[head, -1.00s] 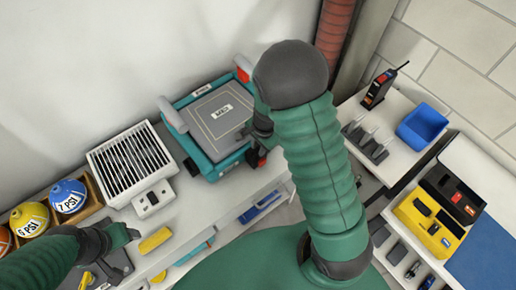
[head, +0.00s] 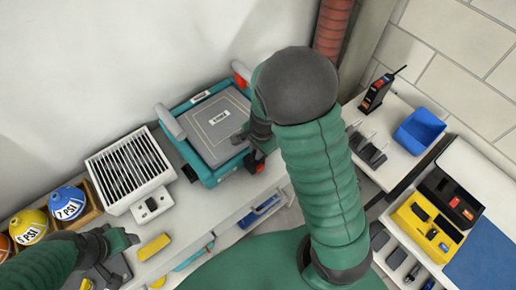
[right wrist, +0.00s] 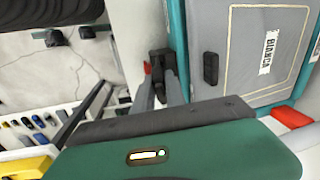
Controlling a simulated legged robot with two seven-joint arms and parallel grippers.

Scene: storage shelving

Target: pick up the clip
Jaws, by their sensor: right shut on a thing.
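A teal case (head: 211,179) with a grey lid stands on the white shelf. A small black clip with red (head: 257,167) shows at its front right corner, partly hidden by my right gripper. My right gripper (head: 262,150) is beside that corner. In the right wrist view its two grey fingers (right wrist: 168,80) are shut on the black clip (right wrist: 159,59), with red at its left side, next to the case's edge. I cannot tell whether the clip is attached to the case. My left gripper (head: 125,240) is low at the left, empty as far as shows; its opening is unclear.
A white slatted box (head: 130,172) stands left of the case, with coloured PSI balls (head: 68,203) further left. A yellow block (head: 154,247) lies in front. A blue bin (head: 420,130) and a yellow tray (head: 425,235) are at the right.

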